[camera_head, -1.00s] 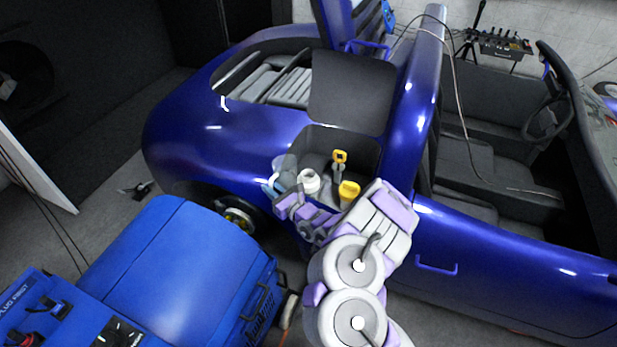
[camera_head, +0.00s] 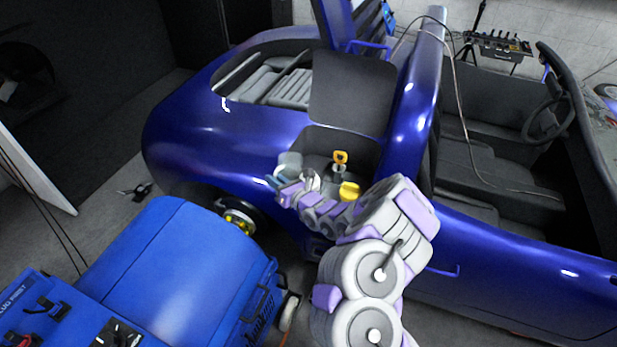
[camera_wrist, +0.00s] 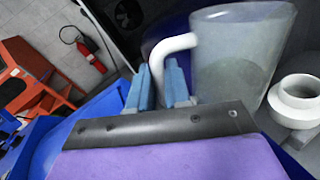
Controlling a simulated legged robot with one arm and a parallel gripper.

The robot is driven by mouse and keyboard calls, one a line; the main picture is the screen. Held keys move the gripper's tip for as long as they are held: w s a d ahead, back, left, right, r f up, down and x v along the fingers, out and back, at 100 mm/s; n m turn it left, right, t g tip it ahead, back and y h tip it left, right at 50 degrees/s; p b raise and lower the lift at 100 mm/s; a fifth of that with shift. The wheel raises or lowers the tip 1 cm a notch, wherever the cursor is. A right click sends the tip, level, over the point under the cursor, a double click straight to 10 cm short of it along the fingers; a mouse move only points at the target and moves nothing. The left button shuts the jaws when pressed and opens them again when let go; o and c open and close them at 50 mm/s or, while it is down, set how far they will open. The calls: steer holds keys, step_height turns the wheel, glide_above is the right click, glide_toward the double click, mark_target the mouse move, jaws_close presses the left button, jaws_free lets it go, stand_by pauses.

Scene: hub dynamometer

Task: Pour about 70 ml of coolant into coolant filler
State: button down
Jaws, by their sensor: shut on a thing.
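My gripper (camera_wrist: 172,88) is shut on the white handle (camera_wrist: 162,60) of a translucent jug (camera_wrist: 240,45). The jug shows darker, greyish liquid in its lower part. It also shows in the head view (camera_head: 290,160), over the left part of the engine bay, with my gripper (camera_head: 276,184) at its lower left. A white round filler neck with an open top (camera_wrist: 300,95) stands to the right of the jug in the wrist view, apart from it. In the head view my gripper and wrist hide most of this neck.
A yellow-handled dipstick (camera_head: 340,158) and a yellow cap (camera_head: 349,191) stand in the bay just right of the neck. The raised dark lid (camera_head: 350,92) stands behind. A blue machine (camera_head: 170,265) is at the lower left.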

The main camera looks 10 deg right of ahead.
mark_target(283, 168)
steer(key=shift+w+d+r+m, duration=0.2)
steer(key=shift+w+r+m, duration=0.1)
steer(key=shift+r, duration=0.1)
steer(key=shift+w+d+f+m+g+b, duration=0.3)
steer(key=shift+w+d+m+b, duration=0.25)
steer(key=shift+d+m, duration=0.2)
steer(key=shift+w+d+r+m+p, duration=0.55)
steer(key=shift+d+r+m+p, duration=0.15)
steer(key=shift+m+p, duration=0.15)
steer(key=shift+w+d+r+m+g+p, duration=0.3)
steer(key=shift+w+m+p, duration=0.05)
steer(key=shift+m+p, duration=0.4)
steer(key=shift+w+d+m+p, duration=0.15)
steer(key=shift+m+p, duration=0.1)
steer(key=shift+p, duration=0.15)
steer(key=shift+w+d+r+m+g+y+p, duration=0.1)
steer(key=shift+w+d+m+g+y+p, duration=0.1)
steer(key=shift+m+g+y+p, duration=0.3)
steer(key=shift+w+d+m+p, duration=0.9)
steer(key=shift+m+p, duration=0.4)
steer(key=shift+m, duration=0.1)
stand_by(1.2)
